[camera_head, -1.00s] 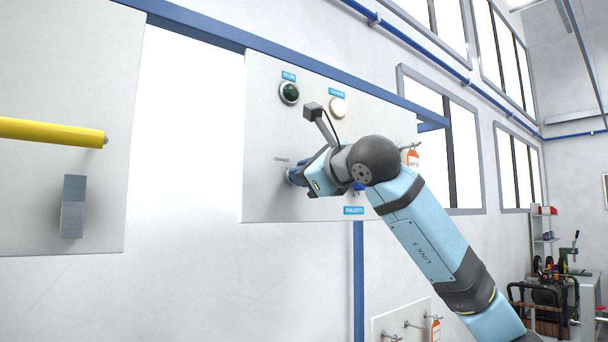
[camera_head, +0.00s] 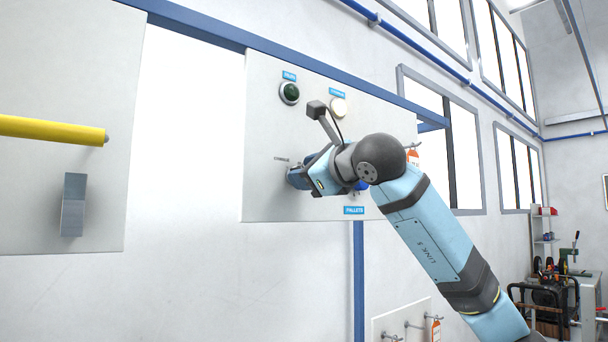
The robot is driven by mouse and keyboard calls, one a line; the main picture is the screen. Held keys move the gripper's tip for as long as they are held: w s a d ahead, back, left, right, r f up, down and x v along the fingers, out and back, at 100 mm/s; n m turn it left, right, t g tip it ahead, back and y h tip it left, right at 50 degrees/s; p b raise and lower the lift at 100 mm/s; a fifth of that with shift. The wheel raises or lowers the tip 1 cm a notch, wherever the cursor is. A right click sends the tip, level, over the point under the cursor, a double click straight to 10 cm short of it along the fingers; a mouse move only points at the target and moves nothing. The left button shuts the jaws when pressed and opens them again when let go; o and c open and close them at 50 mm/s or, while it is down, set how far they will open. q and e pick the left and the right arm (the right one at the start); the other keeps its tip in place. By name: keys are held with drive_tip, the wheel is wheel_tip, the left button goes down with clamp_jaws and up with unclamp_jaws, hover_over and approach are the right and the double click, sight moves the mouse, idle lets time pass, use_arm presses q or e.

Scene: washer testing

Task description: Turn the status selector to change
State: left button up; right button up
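A pale control panel (camera_head: 265,135) hangs on the wall in the middle of the head view. It carries a dark green round button (camera_head: 289,93) and a lit whitish button (camera_head: 338,107), each under a blue label. A small label (camera_head: 281,160) with print too small to read sits at the left of my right gripper (camera_head: 298,178). That gripper reaches the panel's lower middle, at or very near its surface. Its fingers and the selector there are hidden, so I cannot tell whether it is shut on anything. My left gripper is not in view.
A blue label reading PALLETS (camera_head: 354,210) is below my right wrist. A yellow bar (camera_head: 50,131) and a grey bracket (camera_head: 73,205) are on another panel at left. A blue rail (camera_head: 270,50) crosses above. A lower panel with hooks (camera_head: 405,322) is at bottom.

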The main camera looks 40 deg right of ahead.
drive_tip(key=s+d+b, duration=0.1)
drive_tip(key=s+b, duration=0.1)
drive_tip(key=s, duration=1.1)
drive_tip(key=shift+b, duration=0.35)
